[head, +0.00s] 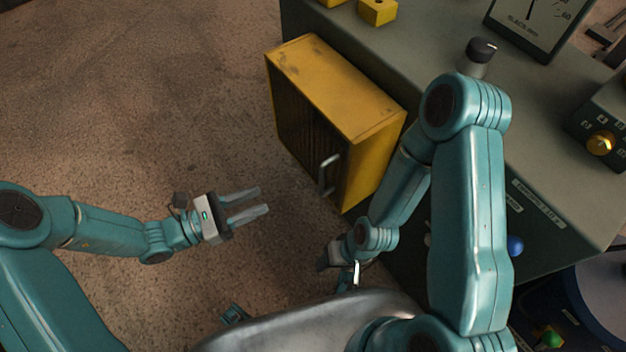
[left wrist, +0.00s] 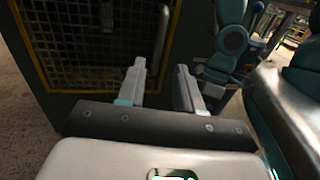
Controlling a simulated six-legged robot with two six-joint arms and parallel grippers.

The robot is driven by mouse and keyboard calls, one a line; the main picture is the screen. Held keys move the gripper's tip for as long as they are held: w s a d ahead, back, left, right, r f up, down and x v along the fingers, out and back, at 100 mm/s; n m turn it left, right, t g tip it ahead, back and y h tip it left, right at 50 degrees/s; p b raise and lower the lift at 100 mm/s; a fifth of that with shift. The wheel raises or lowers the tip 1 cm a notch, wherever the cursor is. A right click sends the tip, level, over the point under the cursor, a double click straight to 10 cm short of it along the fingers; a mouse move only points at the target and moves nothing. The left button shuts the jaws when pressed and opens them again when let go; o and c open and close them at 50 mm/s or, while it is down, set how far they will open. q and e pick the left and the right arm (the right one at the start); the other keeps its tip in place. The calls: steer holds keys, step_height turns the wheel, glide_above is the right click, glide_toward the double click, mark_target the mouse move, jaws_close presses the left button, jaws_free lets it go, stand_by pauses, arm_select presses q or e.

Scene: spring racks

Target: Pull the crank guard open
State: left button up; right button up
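The crank guard (head: 335,90) is a yellow box on the side of the grey-green cabinet, with a dark mesh front and a metal bar handle (head: 328,173) near its right edge. It looks shut. In the left wrist view the mesh (left wrist: 85,40) fills the upper left, and the handle (left wrist: 161,38) stands upright ahead of the fingers. My left gripper (head: 262,201) is open and empty, apart from the handle and to its left in the head view. My right gripper (head: 354,272) is low beside the cabinet, partly hidden by my arm; its fingers are unclear.
The cabinet top (head: 400,45) carries a gauge (head: 530,25), a black-topped knob (head: 481,52) and yellow blocks (head: 377,11). A blue knob (head: 515,246) is on the cabinet's front. The floor (head: 150,100) left of the guard is clear.

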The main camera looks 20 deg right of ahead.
mark_target(322, 176)
arm_select(q)
steer(key=d, duration=0.5)
steer(key=w+d+b, duration=0.1)
steer(key=d, duration=0.4)
steer(key=w+d+b, duration=0.1)
steer(key=d, duration=0.5)
steer(key=shift+w, duration=0.15)
jaws_close()
